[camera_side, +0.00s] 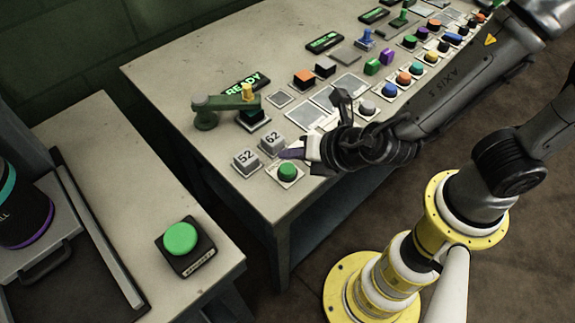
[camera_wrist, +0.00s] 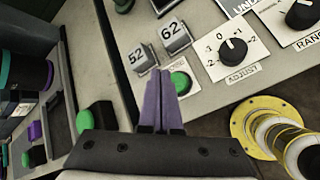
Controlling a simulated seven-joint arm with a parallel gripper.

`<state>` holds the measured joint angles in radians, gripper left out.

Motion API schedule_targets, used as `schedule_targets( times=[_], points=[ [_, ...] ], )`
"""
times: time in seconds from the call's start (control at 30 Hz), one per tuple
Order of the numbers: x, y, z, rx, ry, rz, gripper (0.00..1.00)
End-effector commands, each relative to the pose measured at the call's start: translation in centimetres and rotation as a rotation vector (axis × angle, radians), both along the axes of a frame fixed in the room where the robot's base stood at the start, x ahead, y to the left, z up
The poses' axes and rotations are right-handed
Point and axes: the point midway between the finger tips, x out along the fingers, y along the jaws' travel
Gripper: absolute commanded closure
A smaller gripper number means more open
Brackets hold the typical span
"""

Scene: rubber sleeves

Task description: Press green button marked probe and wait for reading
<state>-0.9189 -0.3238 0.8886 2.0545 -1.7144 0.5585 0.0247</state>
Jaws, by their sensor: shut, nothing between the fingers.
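A round green button (camera_side: 288,171) sits on a small white plate near the front left corner of the long bench. It also shows in the wrist view (camera_wrist: 181,82), just right of my fingertips; the plate's lettering is partly hidden by the fingers. My gripper (camera_side: 284,154) is shut and empty, its purple fingers together. In the wrist view, the fingertips (camera_wrist: 159,73) are beside the button, and I cannot tell whether they touch the plate. A display (camera_side: 246,86) behind reads READY. A dark green lever device (camera_side: 206,112) with a yellow piece stands in front of it.
Grey blocks marked 52 (camera_side: 246,162) and 62 (camera_side: 272,144) stand close behind the button. Another green button (camera_side: 181,238) on a black box sits on the separate left table. Dials and coloured pieces line the bench to the right.

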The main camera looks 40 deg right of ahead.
Motion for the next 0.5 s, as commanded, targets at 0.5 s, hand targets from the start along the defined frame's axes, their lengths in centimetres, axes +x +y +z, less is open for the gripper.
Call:
schedule_targets(
  times=[0.5],
  points=[
    [0.0, 0.0, -1.6, 0.001, -0.001, 0.000, 1.00]
  ],
)
